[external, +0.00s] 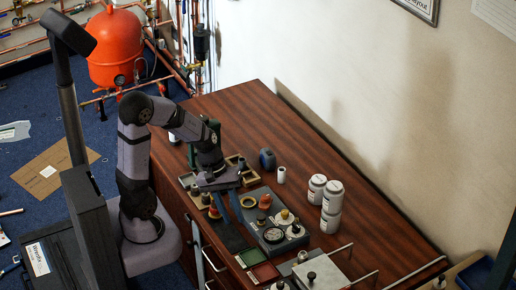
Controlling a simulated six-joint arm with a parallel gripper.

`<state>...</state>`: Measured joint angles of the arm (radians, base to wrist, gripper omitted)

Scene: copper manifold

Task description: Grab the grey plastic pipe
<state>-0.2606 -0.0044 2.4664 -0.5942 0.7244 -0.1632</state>
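A short pale grey-white cylinder (281,175) stands upright on the wooden bench, right of my gripper. It may be the grey plastic pipe, but at this size I cannot tell its material. My gripper (222,192) is low over the trays and small parts on the bench, left of the cylinder and apart from it. Its fingertips are hard to make out against the dark parts below, so I cannot tell whether it is open or whether anything is between the fingers.
White labelled jars (331,205), two of them stacked, stand right of the cylinder near the wall. A dark blue object (267,159) lies just behind the cylinder. A dark tray with gauge-like parts (273,235) sits in front. The bench's far end is mostly clear.

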